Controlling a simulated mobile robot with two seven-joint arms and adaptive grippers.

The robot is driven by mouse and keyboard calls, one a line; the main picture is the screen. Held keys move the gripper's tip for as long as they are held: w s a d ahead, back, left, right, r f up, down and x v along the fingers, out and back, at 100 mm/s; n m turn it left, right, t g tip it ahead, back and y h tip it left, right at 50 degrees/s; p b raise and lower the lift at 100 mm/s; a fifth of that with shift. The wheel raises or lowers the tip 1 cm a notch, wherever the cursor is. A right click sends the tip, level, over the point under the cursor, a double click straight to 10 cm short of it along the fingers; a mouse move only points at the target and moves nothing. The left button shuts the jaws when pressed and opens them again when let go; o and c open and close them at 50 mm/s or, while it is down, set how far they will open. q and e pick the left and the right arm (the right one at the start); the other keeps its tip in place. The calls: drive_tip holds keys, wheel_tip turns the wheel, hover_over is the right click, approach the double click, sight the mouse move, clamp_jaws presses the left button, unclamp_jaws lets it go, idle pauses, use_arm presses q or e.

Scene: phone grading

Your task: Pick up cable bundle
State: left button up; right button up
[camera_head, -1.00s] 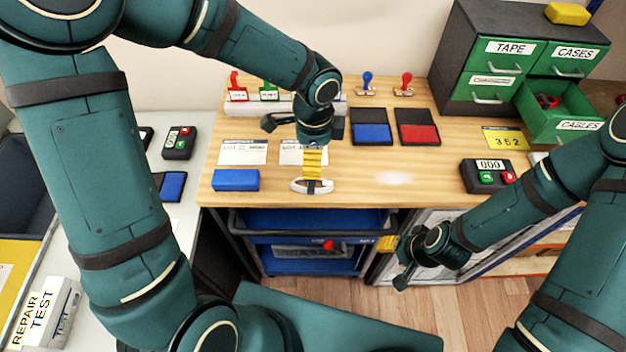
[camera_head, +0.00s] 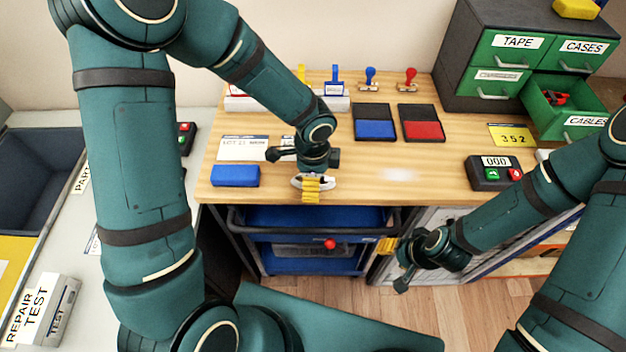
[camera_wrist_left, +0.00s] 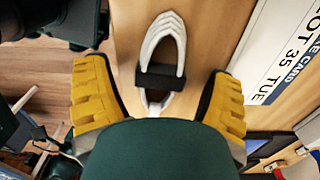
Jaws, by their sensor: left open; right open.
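The cable bundle (camera_wrist_left: 165,38) is a white loop with a black band around it, lying on the wooden bench. In the head view the cable bundle (camera_head: 297,184) is near the front edge, partly hidden by my left gripper (camera_head: 311,189). In the left wrist view the yellow ridged fingers of my left gripper (camera_wrist_left: 160,75) are apart, one on each side of the bundle's banded part. My right gripper (camera_head: 398,264) is open and empty, low in front of the bench.
A blue block (camera_head: 235,176) lies left of the bundle, with a white lot card (camera_head: 241,149) behind it. Blue and red ink pads (camera_head: 422,132) are farther back. A counter box (camera_head: 492,173) and an open green CABLES drawer (camera_head: 570,122) are at the right.

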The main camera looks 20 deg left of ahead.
use_arm(q)
drive_tip(key=c, duration=1.2)
drive_tip(key=shift+c, duration=0.2)
